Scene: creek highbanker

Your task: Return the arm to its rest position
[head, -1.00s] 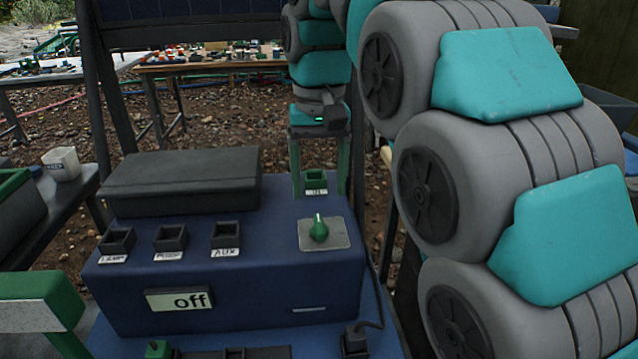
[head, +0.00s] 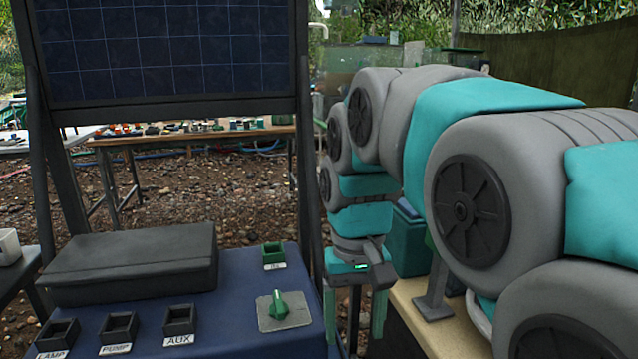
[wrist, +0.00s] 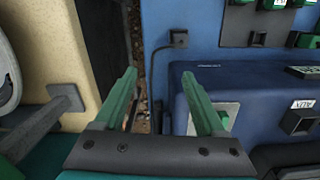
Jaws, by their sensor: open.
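My gripper (head: 355,338) hangs downward just right of the blue control box (head: 232,322) in the head view. Its two green fingers are apart with nothing between them. In the wrist view the open fingers (wrist: 159,74) sit over the gap between the beige tabletop (wrist: 98,30) and the blue box (wrist: 245,82). The right finger partly covers the knob's pale plate (wrist: 229,112) there. My arm's grey and teal links fill the right of the head view.
The box carries a green knob (head: 281,304), a green socket (head: 273,256), several dark sockets including one labelled AUX (head: 180,320), and a black case (head: 135,262). A solar panel (head: 165,50) stands behind. A teal container (head: 409,240) is close right of my gripper.

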